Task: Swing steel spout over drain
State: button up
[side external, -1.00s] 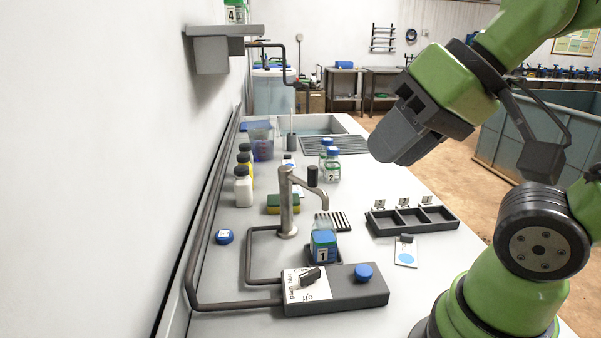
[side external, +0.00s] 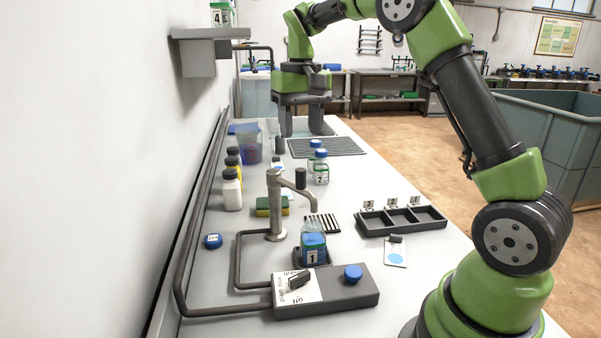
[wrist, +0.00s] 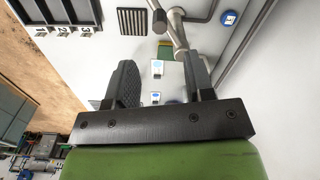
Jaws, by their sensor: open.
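The steel spout (side external: 293,186) stands upright on its post on the bench, its arm reaching right with a down-turned tip and a dark cylindrical knob (side external: 301,178). The slatted drain (side external: 323,223) lies close to the tip; I cannot tell whether the tip is directly above it. In the wrist view the spout (wrist: 178,28) and knob (wrist: 159,20) show beyond my fingers, with the drain (wrist: 132,21) to their left. My gripper (side external: 301,132) is open and empty, fingers down, over the far part of the bench, apart from the spout. It also shows in the wrist view (wrist: 158,78).
Bottle 1 (side external: 314,248) stands in front of the spout. The valve box (side external: 330,293) with a blue knob is nearer. Small bottles (side external: 321,169) stand between the gripper and spout. A sponge (side external: 268,206) is beside the post. A three-part tray (side external: 402,223) lies right.

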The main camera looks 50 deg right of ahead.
aim_at(301, 169)
notch_tip(301, 169, down, 10)
dwell(0.5)
grip_shut()
